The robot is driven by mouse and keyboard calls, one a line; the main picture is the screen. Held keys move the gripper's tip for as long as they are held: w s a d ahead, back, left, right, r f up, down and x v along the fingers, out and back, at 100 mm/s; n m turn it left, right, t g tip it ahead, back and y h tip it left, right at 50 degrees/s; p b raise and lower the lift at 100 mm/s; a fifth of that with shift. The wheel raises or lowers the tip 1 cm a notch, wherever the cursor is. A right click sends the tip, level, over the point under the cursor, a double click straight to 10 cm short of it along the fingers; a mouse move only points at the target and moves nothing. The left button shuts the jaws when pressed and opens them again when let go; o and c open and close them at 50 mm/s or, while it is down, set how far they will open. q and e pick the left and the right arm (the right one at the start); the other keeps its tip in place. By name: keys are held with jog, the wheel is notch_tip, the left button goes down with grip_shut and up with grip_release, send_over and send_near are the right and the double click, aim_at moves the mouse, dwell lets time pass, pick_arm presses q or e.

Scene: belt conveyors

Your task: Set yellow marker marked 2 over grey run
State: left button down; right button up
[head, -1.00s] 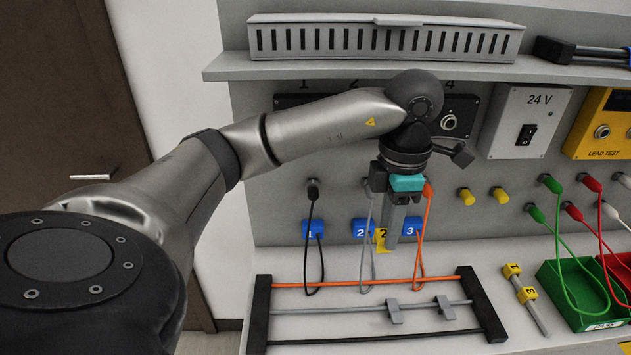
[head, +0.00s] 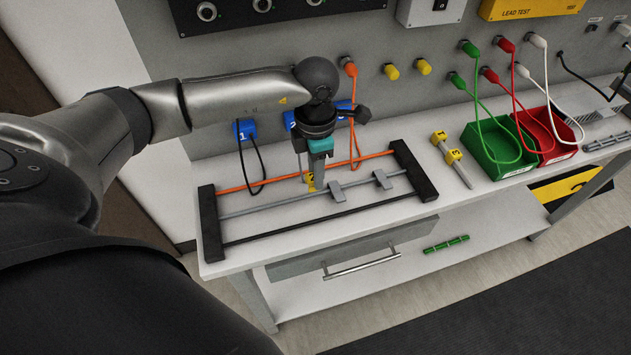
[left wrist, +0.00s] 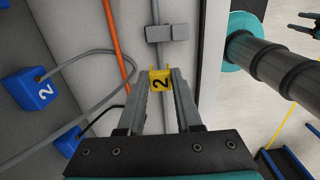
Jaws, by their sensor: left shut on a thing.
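The yellow marker with a black 2 (head: 311,182) is between the fingertips of my left gripper (head: 317,178). In the left wrist view the marker (left wrist: 160,80) sits at the finger ends, its 2 turned sideways. The grey run (head: 270,207) is the middle rod of a frame with black end blocks. In the left wrist view the grey run (left wrist: 155,12) lines up with the marker. The frames do not clearly show whether marker and rod touch. Two grey clips (head: 336,190) sit on the run, right of the marker.
The orange run (head: 235,188) lies behind and the black run (head: 300,226) in front. Blue tags (head: 245,130) and hanging leads are close behind. Yellow markers on a grey stick (head: 453,157), a green bin (head: 488,150) and a red bin (head: 548,140) stand right.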

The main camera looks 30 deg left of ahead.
aim_at(316, 193)
pick_arm(q)
jog(key=shift+f, duration=2)
jog(key=shift+f, duration=0.1)
jog(key=shift+f+b, duration=0.15)
jog(key=shift+b, duration=0.15)
jog(key=c, duration=0.6)
grip_release()
notch_tip(316, 193, up, 13)
jog(key=shift+f, duration=0.2)
